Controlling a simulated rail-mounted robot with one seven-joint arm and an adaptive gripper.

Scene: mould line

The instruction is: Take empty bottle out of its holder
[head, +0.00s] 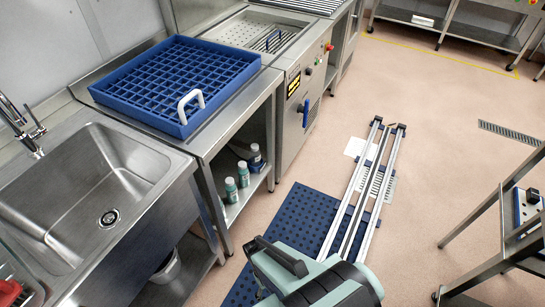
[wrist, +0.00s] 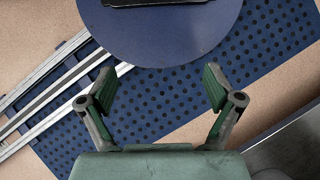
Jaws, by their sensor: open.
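Two teal bottles with pale caps, a nearer one (head: 231,190) and a farther one (head: 243,174), stand upright on the lower shelf of the steel table in the head view. Behind them a dark blue item (head: 256,160) with a pale top may be a bottle in a holder; it is too small to tell. I cannot tell which bottle is empty. My gripper (wrist: 159,76) shows in the wrist view with its two green-padded fingers wide apart and nothing between them. No bottle shows in the wrist view.
A steel sink (head: 95,190) is at left. Rails (head: 352,200) cross a dark blue perforated mat (head: 300,220).

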